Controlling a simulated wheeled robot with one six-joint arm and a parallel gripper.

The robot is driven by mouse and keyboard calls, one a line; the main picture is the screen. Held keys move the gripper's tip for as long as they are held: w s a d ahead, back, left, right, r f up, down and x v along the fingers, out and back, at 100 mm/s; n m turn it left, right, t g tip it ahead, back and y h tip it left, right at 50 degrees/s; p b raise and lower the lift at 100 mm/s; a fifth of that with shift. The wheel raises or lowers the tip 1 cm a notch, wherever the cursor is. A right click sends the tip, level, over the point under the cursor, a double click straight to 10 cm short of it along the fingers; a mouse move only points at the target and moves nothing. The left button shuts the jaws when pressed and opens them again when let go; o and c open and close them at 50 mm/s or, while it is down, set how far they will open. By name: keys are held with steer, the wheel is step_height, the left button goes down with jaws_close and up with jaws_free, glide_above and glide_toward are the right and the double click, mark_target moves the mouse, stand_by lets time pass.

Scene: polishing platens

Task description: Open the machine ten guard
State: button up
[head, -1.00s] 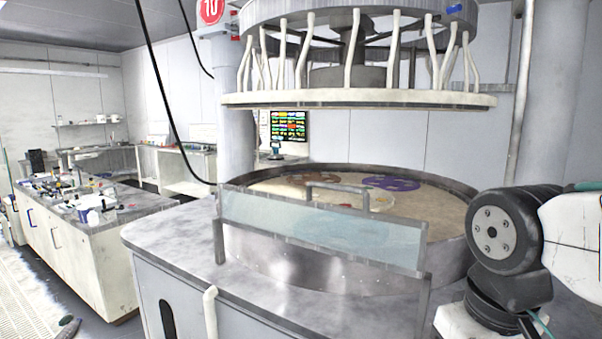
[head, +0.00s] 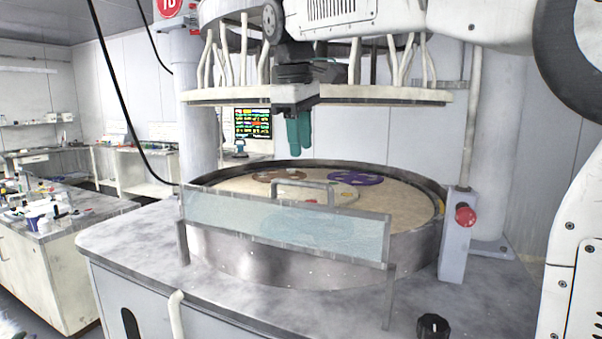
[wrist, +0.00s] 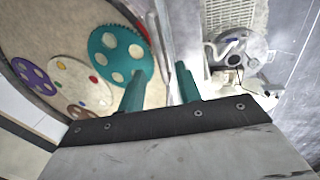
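The machine ten guard is a clear panel in a grey metal frame (head: 250,222), standing upright across the front of the round platen. Its grey bar handle (head: 303,185) rises at the top edge. My gripper (head: 299,137) points down above the handle, with a visible gap in the head view. Its two teal fingers are apart with nothing between the tips. In the wrist view the fingers (wrist: 158,88) straddle the thin top of the guard (wrist: 168,45), which is seen nearly edge-on below. A red sign with 10 (head: 172,7) marks this machine.
The platen (head: 232,184) holds purple (head: 355,177) and brown (head: 278,175) discs; a teal disc (wrist: 120,55) shows in the wrist view. An upper ring (head: 400,95) with white hoses hangs close behind my gripper. A red button (head: 465,216) and black knob (head: 433,326) are at right.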

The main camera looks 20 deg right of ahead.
mark_target(301, 182)
steer(key=f, duration=0.2)
steer(key=w+f, duration=0.1)
steer(key=f, duration=0.4)
steer(key=shift+w+d+f, duration=0.15)
steer(key=shift+w+d, duration=0.2)
steer(key=shift+d, duration=0.05)
jaws_close()
